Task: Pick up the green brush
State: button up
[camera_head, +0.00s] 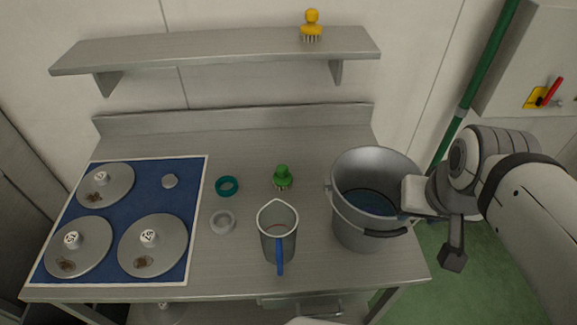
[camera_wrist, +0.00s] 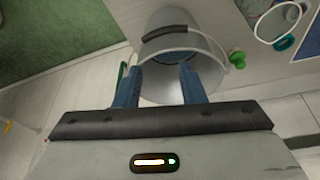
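The green brush (camera_head: 282,178) stands on the steel table, bristles down and knob up, between the jug and the back ledge. It also shows in the wrist view (camera_wrist: 237,60), to the right of the bucket. My gripper (camera_wrist: 160,74) is open, its two blue fingers apart with nothing seen held between them. In the head view my gripper is at the right rim of the bucket, well to the right of the brush; its fingertips are not clear there.
A grey bucket (camera_head: 347,220) with something blue inside stands between my gripper and the brush. A jug (camera_head: 275,245) with a blue handle, a teal ring (camera_head: 218,189) and a pale ring (camera_head: 213,224) are near. A yellow brush (camera_head: 311,25) stands on the shelf (camera_head: 220,50). Lidded discs cover a blue mat (camera_head: 150,195).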

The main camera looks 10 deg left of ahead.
jog(key=shift+o, duration=0.4)
jog(key=shift+o, duration=0.7)
jog(key=shift+w+a, duration=0.1)
jog(key=o, duration=0.9)
jog(key=shift+n+g, duration=0.7)
jog(key=w+a, duration=0.2)
jog(key=w, duration=0.2)
jog(key=w+a+b, duration=0.1)
jog(key=w+a, duration=0.1)
jog(key=w, duration=0.3)
jog(key=w+a, duration=0.2)
jog(key=w, duration=0.2)
jog(key=shift+w+a+f+b, duration=0.2)
jog(key=shift+a+f+b, duration=0.1)
jog(key=shift+f+b, duration=0.1)
jog(key=n+g+b, duration=0.2)
jog(key=g+b, duration=0.1)
send_over(282, 175)
jog(key=w, duration=0.2)
jog(key=f, duration=2.3)
jog(key=shift+w+a+f, duration=0.1)
jog(key=shift+w+f, duration=0.05)
jog(key=shift+w, duration=0.05)
jog(key=shift+s+f+p, duration=0.2)
jog(key=shift+f+p, duration=1.35)
jog(key=shift+f, duration=2.5)
